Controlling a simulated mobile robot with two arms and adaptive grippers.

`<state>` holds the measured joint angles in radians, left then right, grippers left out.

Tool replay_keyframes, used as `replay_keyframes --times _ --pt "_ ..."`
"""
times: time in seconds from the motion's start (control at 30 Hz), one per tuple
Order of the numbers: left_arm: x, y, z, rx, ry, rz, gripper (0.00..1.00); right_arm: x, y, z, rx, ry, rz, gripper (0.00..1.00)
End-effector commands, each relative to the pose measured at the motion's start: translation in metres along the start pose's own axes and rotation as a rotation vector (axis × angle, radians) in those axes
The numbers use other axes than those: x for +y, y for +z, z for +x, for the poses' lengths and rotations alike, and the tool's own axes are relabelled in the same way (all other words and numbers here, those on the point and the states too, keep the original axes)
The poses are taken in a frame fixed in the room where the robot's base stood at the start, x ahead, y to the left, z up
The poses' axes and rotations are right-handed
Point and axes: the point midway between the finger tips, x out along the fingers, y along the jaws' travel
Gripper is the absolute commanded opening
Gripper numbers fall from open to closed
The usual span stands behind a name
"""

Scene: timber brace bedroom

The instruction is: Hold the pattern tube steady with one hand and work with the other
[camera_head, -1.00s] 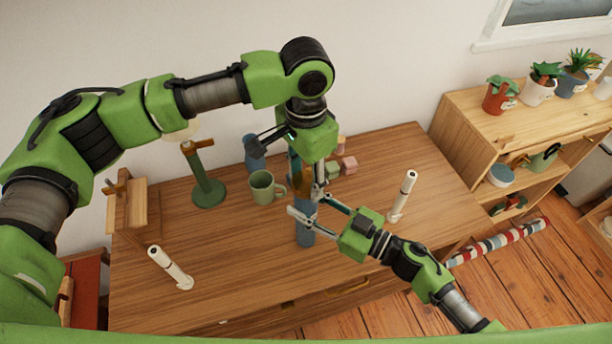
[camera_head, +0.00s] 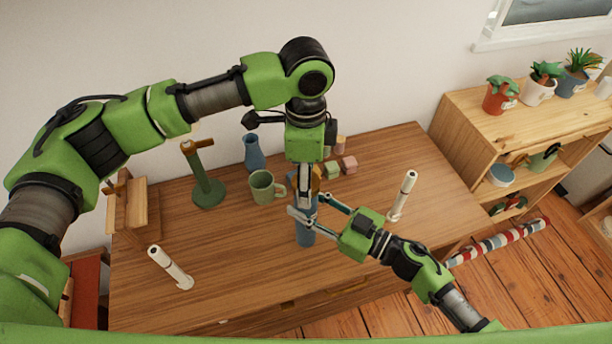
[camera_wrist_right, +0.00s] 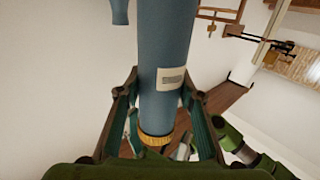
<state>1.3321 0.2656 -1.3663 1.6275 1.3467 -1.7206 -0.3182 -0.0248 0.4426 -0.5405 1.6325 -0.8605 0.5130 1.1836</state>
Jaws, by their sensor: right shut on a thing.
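The blue pattern tube (camera_head: 305,237) stands upright near the middle of the wooden table. My right gripper (camera_head: 309,208) reaches in from the right and is shut around it. In the right wrist view the tube (camera_wrist_right: 166,55) shows a pale label and a gold band (camera_wrist_right: 155,138) at one end, between the right gripper's fingers. My left gripper (camera_head: 305,186) points straight down over the tube's upper end, close against a brownish-gold part there. Its fingers overlap the tube in the head view, so I cannot tell whether they grip it.
A green mug (camera_head: 263,188), blue vase (camera_head: 254,153) and green stand (camera_head: 208,192) are close on the left. Pink and green blocks (camera_head: 349,164) lie behind. White upright rods stand left (camera_head: 171,268) and right (camera_head: 403,195).

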Motion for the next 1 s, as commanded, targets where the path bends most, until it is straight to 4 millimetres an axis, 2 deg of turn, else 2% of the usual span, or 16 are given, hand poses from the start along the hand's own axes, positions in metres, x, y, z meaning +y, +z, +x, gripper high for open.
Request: replay_keyframes --times 0.17,0.6,0.8,1.0 --pt "-0.001 -0.001 -0.015 0.002 -0.003 -0.001 0.6 0.0 0.0 0.0 -0.001 0.0 0.0 0.0" --pt "-0.001 -0.001 -0.102 0.001 -0.002 0.0 0.6 0.0 0.0 0.0 -0.001 0.0 0.0 0.0" --pt "0.0 0.0 -0.118 0.001 -0.001 0.0 0.6 0.0 0.0 0.0 -0.001 0.0 0.0 0.0" --pt "0.0 0.0 -0.12 0.0 0.0 0.001 0.6 0.0 0.0 0.0 -0.001 0.0 0.0 0.0"
